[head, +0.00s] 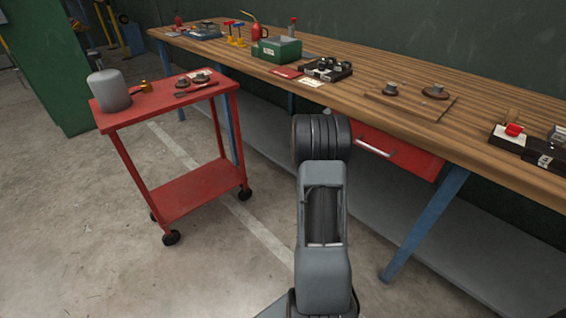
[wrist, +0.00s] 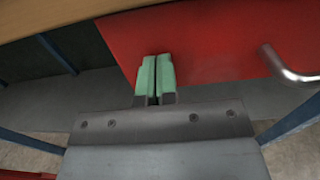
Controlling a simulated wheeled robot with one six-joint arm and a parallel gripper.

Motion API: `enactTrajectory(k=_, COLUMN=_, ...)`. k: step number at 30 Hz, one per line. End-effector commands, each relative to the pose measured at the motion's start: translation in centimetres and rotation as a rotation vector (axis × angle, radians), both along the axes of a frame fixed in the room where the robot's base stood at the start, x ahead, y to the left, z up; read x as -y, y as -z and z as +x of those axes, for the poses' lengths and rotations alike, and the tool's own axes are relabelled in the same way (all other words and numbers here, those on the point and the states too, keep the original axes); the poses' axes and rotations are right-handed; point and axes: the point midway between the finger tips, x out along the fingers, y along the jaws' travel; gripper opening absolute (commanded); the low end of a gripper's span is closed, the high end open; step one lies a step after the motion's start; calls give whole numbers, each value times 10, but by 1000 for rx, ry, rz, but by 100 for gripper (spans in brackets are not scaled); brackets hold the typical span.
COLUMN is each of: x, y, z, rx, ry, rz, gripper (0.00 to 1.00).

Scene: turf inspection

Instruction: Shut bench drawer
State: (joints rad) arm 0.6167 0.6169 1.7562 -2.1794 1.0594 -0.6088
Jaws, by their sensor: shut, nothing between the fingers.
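The bench drawer (head: 398,152) is a red front under the wooden bench top in the head view, with a silver handle (head: 376,147). My arm hides its left part. In the wrist view the red drawer front (wrist: 215,35) fills the upper right, and its handle (wrist: 287,66) is at the right edge. My gripper (wrist: 156,60) has green fingertips that are together and empty. They overlap the drawer's lower left part; I cannot tell whether they touch it. How far the drawer stands out is unclear.
The wooden bench (head: 490,120) carries tools and small parts. A red cart (head: 170,105) with a grey cylinder stands at left. Floor at front left is clear.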

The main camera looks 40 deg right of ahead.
Motion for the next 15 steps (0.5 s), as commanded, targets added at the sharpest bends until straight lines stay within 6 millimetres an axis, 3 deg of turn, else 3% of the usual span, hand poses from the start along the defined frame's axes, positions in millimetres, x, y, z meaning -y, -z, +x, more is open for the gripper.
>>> enactTrajectory(k=10, x=5, y=-6, z=-2, rx=4, ry=4, rz=-10, gripper=0)
enactTrajectory(k=15, x=-13, y=-6, z=-4, rx=4, ry=3, rz=-11, gripper=0)
